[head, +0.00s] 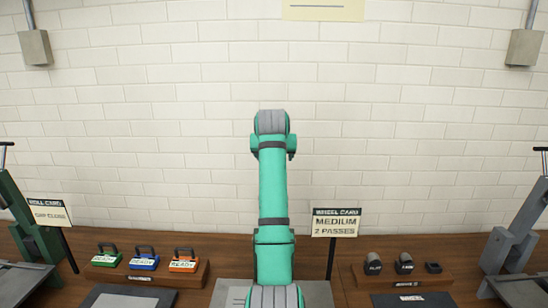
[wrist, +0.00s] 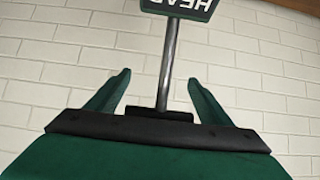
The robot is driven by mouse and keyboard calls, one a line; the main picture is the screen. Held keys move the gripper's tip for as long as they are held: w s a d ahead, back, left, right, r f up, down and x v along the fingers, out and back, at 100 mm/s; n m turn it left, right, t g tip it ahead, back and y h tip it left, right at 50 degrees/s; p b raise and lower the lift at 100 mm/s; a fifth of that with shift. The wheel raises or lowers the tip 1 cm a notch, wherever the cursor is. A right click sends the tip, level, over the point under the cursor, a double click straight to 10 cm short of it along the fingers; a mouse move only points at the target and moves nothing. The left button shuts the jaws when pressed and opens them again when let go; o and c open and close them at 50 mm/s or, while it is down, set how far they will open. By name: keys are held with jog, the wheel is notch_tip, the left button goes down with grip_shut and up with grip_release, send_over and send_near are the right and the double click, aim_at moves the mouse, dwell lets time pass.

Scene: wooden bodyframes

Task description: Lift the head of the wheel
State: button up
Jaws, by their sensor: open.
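In the wrist view my gripper (wrist: 159,78) is open, with its two green fingers spread apart. A grey rod (wrist: 168,65) stands between the fingers in the picture, and I cannot tell whether it is within their reach. The rod ends in a dark plate (wrist: 190,8) with upside-down lettering that seems to read HEAD, cut off by the frame. In the head view my arm rises in the middle and hides the gripper. A dark grey machine (head: 512,237) with a black-topped lever stands at the right edge, partly cut off. I cannot tell whether it is the wheel.
A WHEEL CARD sign (head: 336,223) reads MEDIUM, 2 PASSES. A wooden block (head: 392,282) bears dark cylindrical pieces. Green, blue and orange READY blocks (head: 144,263) sit at left beside a ROLL CARD sign (head: 50,212). Another machine (head: 28,232) stands far left. A white brick wall (head: 400,120) is behind.

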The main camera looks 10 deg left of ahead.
jog(key=v, duration=1)
jog(key=shift+s, duration=0.15)
